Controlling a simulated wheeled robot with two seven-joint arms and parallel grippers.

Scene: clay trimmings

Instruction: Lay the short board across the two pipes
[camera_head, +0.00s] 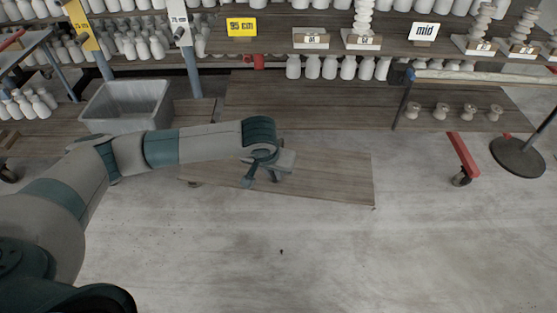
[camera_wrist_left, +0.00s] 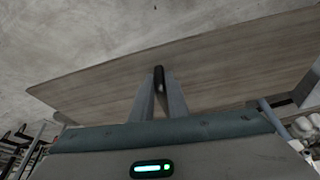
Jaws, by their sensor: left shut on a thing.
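The short board (camera_head: 325,180) is a flat brown wooden plank, seen low in front of the shelving in the head view. It fills much of the left wrist view (camera_wrist_left: 230,62), slanting across it. My left gripper (camera_head: 262,178) is over the middle of the board. Its fingers (camera_wrist_left: 159,84) are close together and shut on the board; the exact contact is hard to see. I cannot tell how far the board is above the floor. I cannot make out which parts are the two pipes. My right gripper is not in view.
A grey tub (camera_head: 125,104) stands behind my left arm. Wooden shelves (camera_head: 290,103) with several white bottles run along the back. A wheeled frame with a red leg (camera_head: 463,155) and a round dark base (camera_head: 520,156) stand at right. The concrete floor in front is mostly clear.

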